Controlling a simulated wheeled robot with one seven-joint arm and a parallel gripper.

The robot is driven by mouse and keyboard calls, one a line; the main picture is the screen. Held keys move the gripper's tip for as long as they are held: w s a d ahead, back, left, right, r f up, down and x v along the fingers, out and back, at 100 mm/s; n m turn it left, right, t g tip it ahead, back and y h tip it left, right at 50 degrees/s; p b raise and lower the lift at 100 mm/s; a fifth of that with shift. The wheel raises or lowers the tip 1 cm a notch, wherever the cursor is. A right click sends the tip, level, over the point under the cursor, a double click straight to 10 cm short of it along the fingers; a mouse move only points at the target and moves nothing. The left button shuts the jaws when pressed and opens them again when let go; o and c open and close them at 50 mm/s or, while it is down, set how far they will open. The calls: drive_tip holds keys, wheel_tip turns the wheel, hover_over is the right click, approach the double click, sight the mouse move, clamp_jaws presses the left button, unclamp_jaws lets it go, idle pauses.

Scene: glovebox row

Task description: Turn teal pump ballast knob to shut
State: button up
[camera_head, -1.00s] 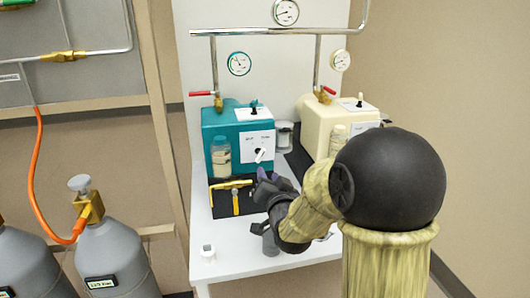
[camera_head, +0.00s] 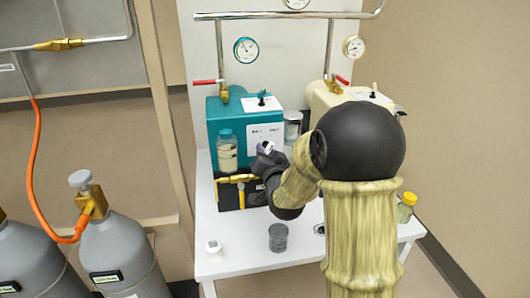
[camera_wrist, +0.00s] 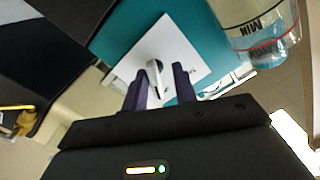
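The teal pump (camera_head: 217,115) stands at the back of the white bench, with a white panel (camera_head: 257,131) on its front. The ballast knob (camera_wrist: 153,74) is a pale lever on that panel (camera_wrist: 181,49) in the wrist view. My gripper (camera_wrist: 160,85) has two dark fingers spread apart, one on each side of the knob. A gap shows between the knob and the right finger; whether the left finger touches it I cannot tell. In the head view my gripper (camera_head: 266,152) is at the panel's lower part and hides much of the knob.
A clear bottle (camera_head: 227,152) is on the pump's front left; it is close in the wrist view (camera_wrist: 262,30). Brass fittings (camera_head: 238,179) sit below. A cream pump (camera_head: 325,95) stands to the right.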

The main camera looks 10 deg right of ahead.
drive_tip(key=shift+d, duration=0.5)
clamp_jaws()
drive_tip(key=shift+a, duration=0.35)
drive_tip(key=shift+d, duration=0.3)
drive_tip(key=shift+n+b, duration=0.35)
drive_tip(key=shift+n, duration=0.05)
drive_tip(key=n+b, duration=0.1)
drive_tip(key=n, duration=0.2)
drive_tip(key=shift+r+n+b, duration=0.2)
drive_tip(key=shift+n+b, duration=0.35)
drive_tip(key=shift+n, duration=0.35)
